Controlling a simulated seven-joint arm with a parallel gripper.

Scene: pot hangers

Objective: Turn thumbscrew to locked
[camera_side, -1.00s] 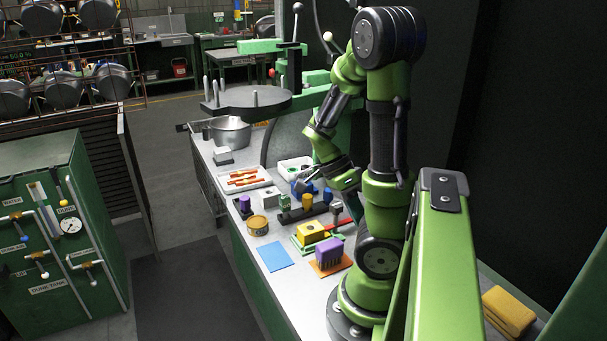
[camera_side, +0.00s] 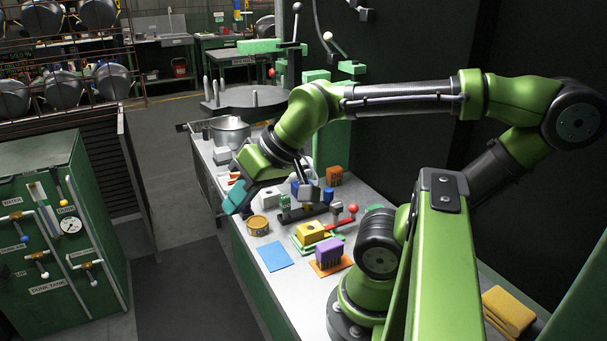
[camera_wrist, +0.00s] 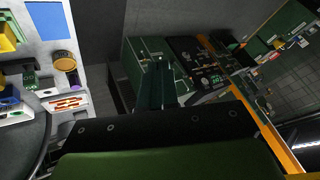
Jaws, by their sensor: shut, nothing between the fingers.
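My gripper (camera_side: 237,200) hangs in the air over the left part of the bench, at the end of the stretched-out arm. In the wrist view its fingers (camera_wrist: 162,85) lie together, with nothing held, and point away from the bench items. A dark fixture (camera_side: 290,216) with small blocks on it stands right of the gripper on the bench, clearly apart from it. A lever with a red ball (camera_side: 352,208) is near its right end. No part is clear enough to single out as the thumbscrew; it may be too small or hidden.
A round can (camera_side: 258,224), a blue sheet (camera_side: 274,256), a yellow block (camera_side: 310,232) and a purple brush (camera_side: 329,249) sit along the bench front. An orange block (camera_side: 334,174) and a metal pot (camera_side: 229,130) stand farther back. The tray (camera_wrist: 88,101) holds red sticks.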

